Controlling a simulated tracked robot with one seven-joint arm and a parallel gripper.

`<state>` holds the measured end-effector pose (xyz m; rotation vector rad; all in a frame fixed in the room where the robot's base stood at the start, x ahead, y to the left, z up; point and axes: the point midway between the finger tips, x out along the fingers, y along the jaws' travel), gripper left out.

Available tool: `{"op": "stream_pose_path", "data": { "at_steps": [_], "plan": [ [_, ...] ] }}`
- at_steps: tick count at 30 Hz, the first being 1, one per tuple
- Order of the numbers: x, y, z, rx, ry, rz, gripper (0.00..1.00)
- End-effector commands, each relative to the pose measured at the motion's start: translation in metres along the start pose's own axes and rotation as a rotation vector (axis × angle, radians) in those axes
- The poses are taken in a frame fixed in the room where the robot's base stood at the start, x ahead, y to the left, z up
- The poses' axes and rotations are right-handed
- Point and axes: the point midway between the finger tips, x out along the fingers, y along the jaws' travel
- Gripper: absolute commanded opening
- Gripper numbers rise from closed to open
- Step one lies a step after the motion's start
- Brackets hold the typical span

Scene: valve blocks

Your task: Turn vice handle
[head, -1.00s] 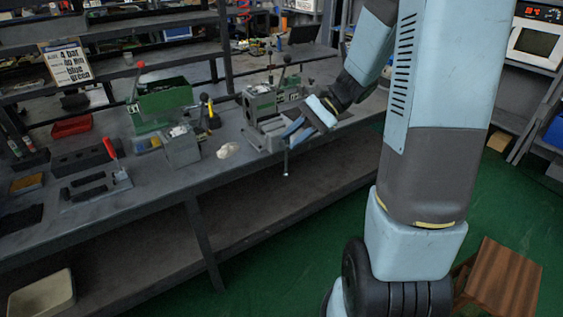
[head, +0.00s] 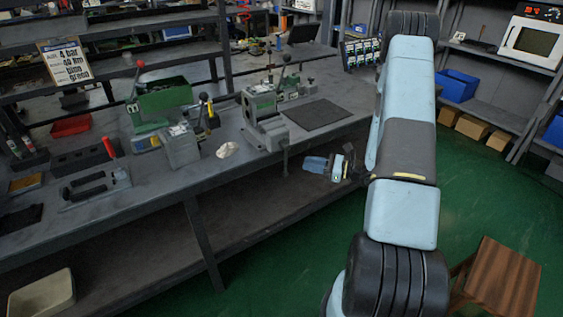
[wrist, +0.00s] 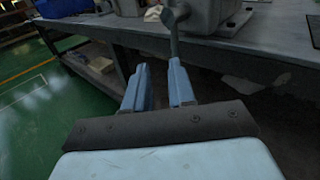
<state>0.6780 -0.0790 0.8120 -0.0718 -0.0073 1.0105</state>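The grey-green vice (head: 265,125) sits at the front edge of the workbench. Its thin handle (head: 285,160) hangs down past the bench edge. The handle also shows in the wrist view (wrist: 174,42), upright, just beyond the fingertips. My gripper (head: 308,164) is below the bench-top level, to the right of the handle and apart from it. In the wrist view my gripper (wrist: 158,72) has its two blue fingers apart with nothing between them. The finger on the right points near the handle's lower end; I cannot tell the exact depth gap.
The grey workbench (head: 225,165) has a lower shelf (head: 150,247) beneath it. A dark mat (head: 318,114) lies right of the vice. A green machine (head: 165,103) and a white lump (head: 228,149) are to its left. A wooden stool (head: 497,277) stands on the open green floor.

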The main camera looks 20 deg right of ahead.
Motion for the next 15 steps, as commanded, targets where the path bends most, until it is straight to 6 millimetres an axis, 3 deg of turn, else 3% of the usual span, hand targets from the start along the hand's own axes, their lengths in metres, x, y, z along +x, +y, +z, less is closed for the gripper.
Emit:
{"op": "stream_pose_path", "data": {
  "at_steps": [1, 6, 11, 15],
  "plan": [
    [-0.004, -0.003, -0.011, 0.021, -0.006, -0.03, 0.24],
    [-0.012, -0.009, -0.032, 0.059, -0.021, -0.094, 0.24],
    [-0.008, -0.011, -0.035, 0.066, -0.024, -0.108, 0.24],
    [0.009, -0.012, -0.035, 0.066, -0.025, -0.105, 0.24]
  ]
}}
